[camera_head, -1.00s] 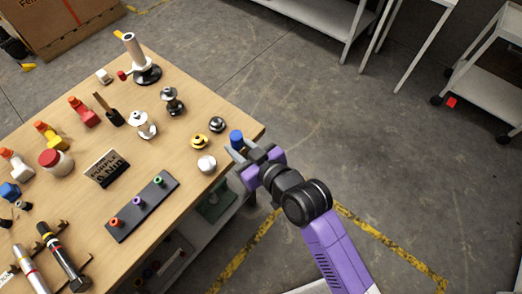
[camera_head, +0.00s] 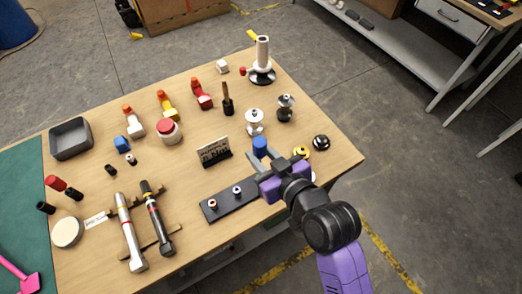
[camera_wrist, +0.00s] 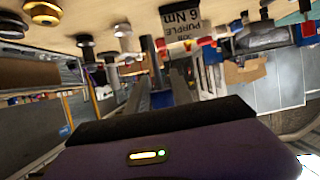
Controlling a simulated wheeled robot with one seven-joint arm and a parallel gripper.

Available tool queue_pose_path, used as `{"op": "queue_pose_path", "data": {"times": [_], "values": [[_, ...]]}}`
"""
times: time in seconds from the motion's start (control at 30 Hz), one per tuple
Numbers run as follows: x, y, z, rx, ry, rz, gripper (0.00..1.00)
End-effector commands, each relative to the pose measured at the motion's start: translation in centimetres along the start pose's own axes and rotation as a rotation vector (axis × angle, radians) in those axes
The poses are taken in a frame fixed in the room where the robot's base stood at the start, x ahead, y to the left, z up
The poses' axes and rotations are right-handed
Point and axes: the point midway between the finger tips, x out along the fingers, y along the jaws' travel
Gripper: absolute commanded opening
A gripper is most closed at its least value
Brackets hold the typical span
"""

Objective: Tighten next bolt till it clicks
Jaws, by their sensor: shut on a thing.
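My gripper (camera_head: 264,157) is shut on a small blue cylinder (camera_head: 260,144) and holds it over the right part of the table. A dark strip (camera_head: 225,208) lies just left of and below the gripper in the head view. Two bolts show on it, a left bolt (camera_head: 212,204) and a middle bolt (camera_head: 237,190). The strip's right end is hidden behind my gripper. A small sign (camera_head: 214,151) stands behind the strip. In the wrist view the sign (camera_wrist: 182,19) reads "PURPLE 6 Nm". Two torque tools, one silver (camera_head: 131,235) and one black (camera_head: 158,222), lie on a rack.
Several small fittings stand on the table, among them a white one (camera_head: 255,121), a dark one (camera_head: 286,107) and a black knob (camera_head: 321,142). A grey bin (camera_head: 70,138) stands at the left. A post on a black base (camera_head: 262,72) stands at the back edge.

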Motion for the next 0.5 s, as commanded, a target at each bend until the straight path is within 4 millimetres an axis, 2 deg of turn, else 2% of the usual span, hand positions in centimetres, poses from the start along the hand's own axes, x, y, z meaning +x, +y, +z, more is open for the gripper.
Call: {"op": "queue_pose_path", "data": {"times": [0.23,0.5], "values": [[0.0,0.0,-0.1,-0.001,0.001,-0.003,0.0],[0.5,0.0,1.3,-0.001,0.001,-0.002,0.0]]}}
